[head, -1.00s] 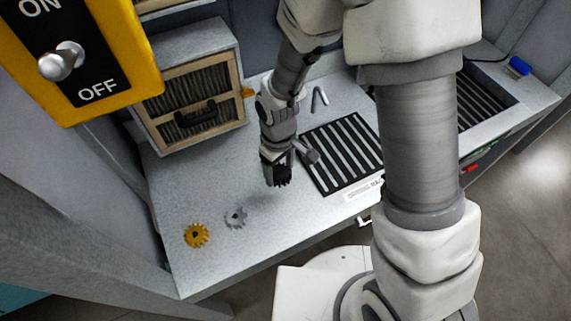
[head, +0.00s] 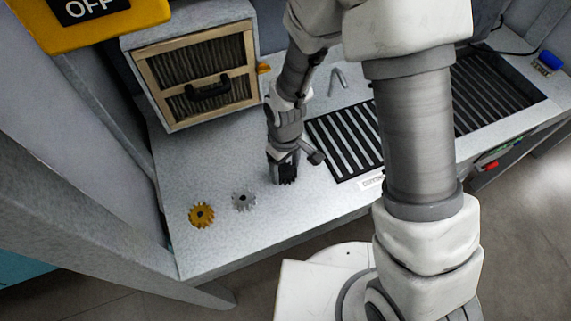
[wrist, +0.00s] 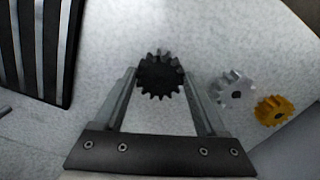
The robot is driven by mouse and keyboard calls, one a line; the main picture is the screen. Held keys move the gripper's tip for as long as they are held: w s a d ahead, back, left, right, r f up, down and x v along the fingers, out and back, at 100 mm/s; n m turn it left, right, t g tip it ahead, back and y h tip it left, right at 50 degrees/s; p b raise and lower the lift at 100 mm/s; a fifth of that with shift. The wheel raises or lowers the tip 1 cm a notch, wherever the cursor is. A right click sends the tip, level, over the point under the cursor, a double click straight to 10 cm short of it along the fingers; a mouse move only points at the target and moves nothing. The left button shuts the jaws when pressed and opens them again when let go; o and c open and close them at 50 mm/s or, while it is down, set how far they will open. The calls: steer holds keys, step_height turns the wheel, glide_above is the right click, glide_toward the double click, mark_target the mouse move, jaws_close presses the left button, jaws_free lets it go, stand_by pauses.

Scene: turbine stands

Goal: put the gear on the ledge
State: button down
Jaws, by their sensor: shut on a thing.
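A black gear (wrist: 160,75) sits between the two fingertips of my gripper (wrist: 159,78) in the wrist view, and my gripper is shut on it. In the head view the black gear (head: 288,174) shows at the end of my gripper (head: 284,170), low over the grey speckled ledge (head: 235,245). It looks at or very near the surface; I cannot tell whether it touches. A silver gear (head: 244,201) and a golden gear (head: 202,215) lie on the ledge to its left. In the wrist view the silver gear (wrist: 232,90) and golden gear (wrist: 272,111) are to the right.
A black slotted grate (head: 345,140) lies just right of my gripper. A wood-framed filter box (head: 195,75) stands at the back left. A yellow switch panel (head: 140,14) is at the upper left. The ledge is bare between the gears and its front edge.

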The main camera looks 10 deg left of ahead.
mark_target(286, 171)
steer(key=shift+f, duration=0.65)
steer(key=shift+f+b, duration=0.3)
steer(key=shift+b, duration=0.25)
jaws_free()
steer(key=shift+r, duration=0.1)
steer(key=shift+r+p, duration=2.4)
steer(key=shift+r, duration=1)
steer(key=shift+r, duration=0.1)
